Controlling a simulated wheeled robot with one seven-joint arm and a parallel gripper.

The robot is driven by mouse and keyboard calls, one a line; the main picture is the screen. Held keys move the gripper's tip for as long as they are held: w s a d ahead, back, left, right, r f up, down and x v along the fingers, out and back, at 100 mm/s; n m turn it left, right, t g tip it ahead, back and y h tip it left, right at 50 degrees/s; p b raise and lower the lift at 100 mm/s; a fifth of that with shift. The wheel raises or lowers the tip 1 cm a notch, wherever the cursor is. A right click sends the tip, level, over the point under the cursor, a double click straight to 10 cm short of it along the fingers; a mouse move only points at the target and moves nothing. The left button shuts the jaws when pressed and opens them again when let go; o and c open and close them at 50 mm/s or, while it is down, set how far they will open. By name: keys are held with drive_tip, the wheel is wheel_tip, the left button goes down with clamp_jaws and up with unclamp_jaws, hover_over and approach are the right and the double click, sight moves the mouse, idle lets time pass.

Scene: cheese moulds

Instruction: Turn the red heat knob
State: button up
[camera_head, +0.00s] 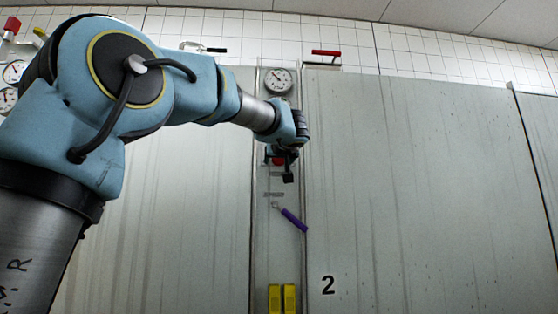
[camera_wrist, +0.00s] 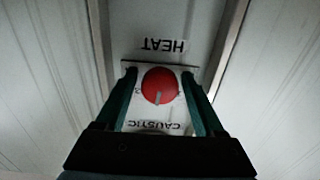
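The red heat knob (camera_wrist: 159,84) is round with a pale pointer mark and sits on a white plate. In the wrist view the words HEAT and CAUSTIC show upside down above and below it. My gripper (camera_wrist: 160,76) is open, with one green finger on each side of the knob and a gap to it on both sides. I cannot tell how deep the fingertips reach. In the head view a bit of the red knob (camera_head: 278,161) shows beside my gripper (camera_head: 288,177), which partly hides it against the narrow panel.
A round gauge (camera_head: 278,81) is above on the same narrow panel (camera_head: 268,240). A purple-handled lever (camera_head: 293,219) and yellow blocks (camera_head: 282,298) are below. Large grey panels flank it, the right one marked 2. A red handle (camera_head: 326,53) is at the top.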

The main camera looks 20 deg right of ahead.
clamp_jaws()
drive_tip(key=shift+f+n+b, duration=0.2)
drive_tip(key=shift+n+b, duration=0.1)
drive_tip(key=shift+b, duration=0.45)
drive_tip(key=shift+n+b, duration=0.3)
drive_tip(key=shift+b, duration=0.45)
drive_tip(key=shift+r, duration=0.2)
drive_tip(key=shift+o, duration=1)
unclamp_jaws()
drive_tip(key=shift+s, duration=0.1)
drive_tip(key=b+v, duration=0.3)
drive_tip(key=v, duration=0.7)
drive_tip(key=shift+s, duration=0.35)
